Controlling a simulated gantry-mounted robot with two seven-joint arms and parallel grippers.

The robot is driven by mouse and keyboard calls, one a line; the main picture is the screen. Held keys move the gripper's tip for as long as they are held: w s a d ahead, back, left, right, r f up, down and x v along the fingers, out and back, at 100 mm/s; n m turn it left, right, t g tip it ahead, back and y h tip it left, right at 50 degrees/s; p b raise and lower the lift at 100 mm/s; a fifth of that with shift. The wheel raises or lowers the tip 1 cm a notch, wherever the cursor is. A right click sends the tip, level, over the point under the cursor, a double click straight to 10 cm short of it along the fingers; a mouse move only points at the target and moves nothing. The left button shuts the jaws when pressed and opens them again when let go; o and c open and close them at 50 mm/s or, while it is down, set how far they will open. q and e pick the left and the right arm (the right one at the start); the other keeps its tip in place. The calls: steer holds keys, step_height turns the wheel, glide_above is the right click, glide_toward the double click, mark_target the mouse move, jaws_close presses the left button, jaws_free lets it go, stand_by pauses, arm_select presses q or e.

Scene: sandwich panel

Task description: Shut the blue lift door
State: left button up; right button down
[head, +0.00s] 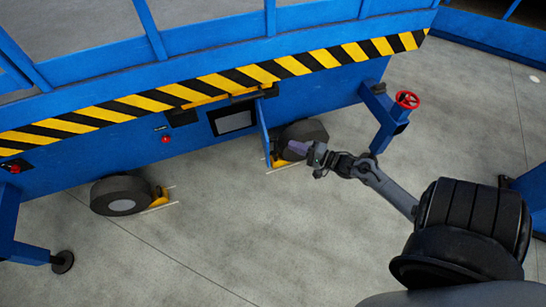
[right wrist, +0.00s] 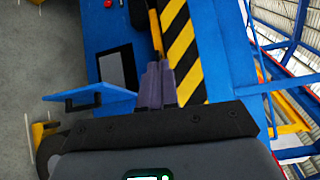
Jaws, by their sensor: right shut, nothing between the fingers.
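The blue lift door (head: 263,132) stands open, swung outward from the side of the blue lift, and shows nearly edge-on in the head view. To its left is the opening (head: 233,121) with a grey-white panel inside. In the right wrist view the door (right wrist: 92,101) shows at the left with a black handle on it, and the dark opening (right wrist: 118,68) lies above it. My right gripper (head: 292,147) is shut and empty, just right of the door in the head view. Its fingers (right wrist: 157,84) appear close to the door's end; contact cannot be told. My left gripper is not in view.
A striped yellow-black rail (head: 220,82) runs above the opening. A black wheel (head: 303,133) with a yellow chock is behind my right gripper. A blue outrigger with a red handwheel (head: 407,99) stands to the right.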

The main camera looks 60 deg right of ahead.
steer(key=d+f+h+b, duration=0.1)
steer(key=d+f+b, duration=0.4)
steer(key=f+b, duration=0.5)
steer(key=d+f+h+b, duration=0.1)
steer(key=d+f+b, duration=0.5)
steer(key=f+b, duration=0.35)
steer(key=w+a+b, duration=0.3)
steer(key=w+b, duration=0.5)
steer(key=w, duration=0.5)
steer(key=shift+w+b, duration=0.2)
steer(key=shift+b, duration=0.2)
steer(key=shift+r, duration=0.1)
steer(key=shift+a, duration=0.1)
